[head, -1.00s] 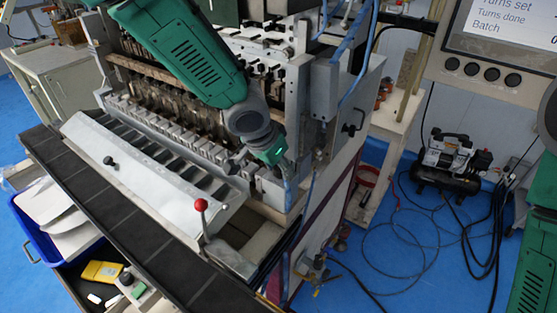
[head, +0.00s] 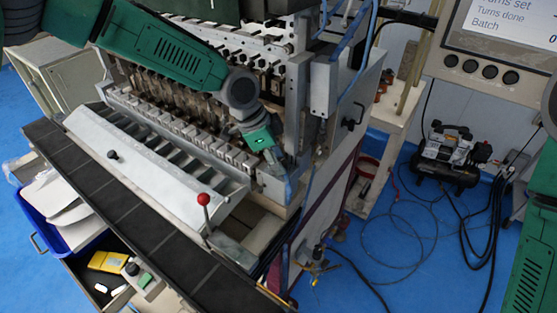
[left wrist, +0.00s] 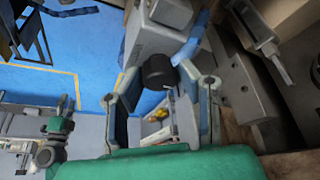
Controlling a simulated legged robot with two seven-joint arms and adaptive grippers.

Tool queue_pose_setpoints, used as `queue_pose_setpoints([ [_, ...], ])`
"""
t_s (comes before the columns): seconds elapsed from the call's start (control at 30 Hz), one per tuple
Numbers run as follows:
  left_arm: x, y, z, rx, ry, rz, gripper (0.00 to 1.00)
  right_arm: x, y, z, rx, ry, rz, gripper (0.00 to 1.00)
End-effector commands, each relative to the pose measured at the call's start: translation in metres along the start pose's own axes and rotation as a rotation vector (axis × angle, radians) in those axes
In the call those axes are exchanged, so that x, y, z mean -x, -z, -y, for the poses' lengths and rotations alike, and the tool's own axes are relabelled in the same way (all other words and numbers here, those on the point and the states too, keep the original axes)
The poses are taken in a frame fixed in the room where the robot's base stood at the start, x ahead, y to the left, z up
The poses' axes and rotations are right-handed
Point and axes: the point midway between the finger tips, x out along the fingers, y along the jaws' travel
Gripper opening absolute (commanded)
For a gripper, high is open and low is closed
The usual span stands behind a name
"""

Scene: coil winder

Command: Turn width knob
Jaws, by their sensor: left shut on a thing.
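The width knob (left wrist: 158,70) is a short black cylinder in the left wrist view, at the end of a grey block of the winder. My left gripper (left wrist: 161,76) has a finger on each side of it and is shut on it. In the head view my left gripper (head: 268,153) is at the right end of the machine's row of grey blocks (head: 185,128). The knob is hidden there behind the gripper and wrist. My right gripper is out of view; only green parts of my right arm show at the right edge.
A lever with a red ball (head: 204,199) stands in front of the grey sloped cover (head: 140,165). A dark rail (head: 120,215) runs along the front. A control panel (head: 500,45) hangs at upper right. A compressor (head: 450,158) stands on the blue floor.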

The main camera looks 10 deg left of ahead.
Motion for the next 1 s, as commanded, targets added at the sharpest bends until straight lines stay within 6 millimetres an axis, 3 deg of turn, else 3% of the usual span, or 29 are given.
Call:
queue_pose_setpoints([
  [0.67,-0.0014,-0.0021,0.0010,-0.059,-0.024,0.003,0.01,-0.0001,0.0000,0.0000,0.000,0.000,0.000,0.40],
  [0.7,-0.0014,-0.0021,0.0010,-0.059,-0.024,0.003,0.37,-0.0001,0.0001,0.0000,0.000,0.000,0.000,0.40],
  [0.73,-0.0013,-0.0021,0.0010,-0.059,-0.024,0.003,0.47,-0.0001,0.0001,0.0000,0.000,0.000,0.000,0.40],
  [1.0,0.0000,-0.0010,-0.0003,-0.060,-0.023,0.001,0.50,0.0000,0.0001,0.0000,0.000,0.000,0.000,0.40],
])
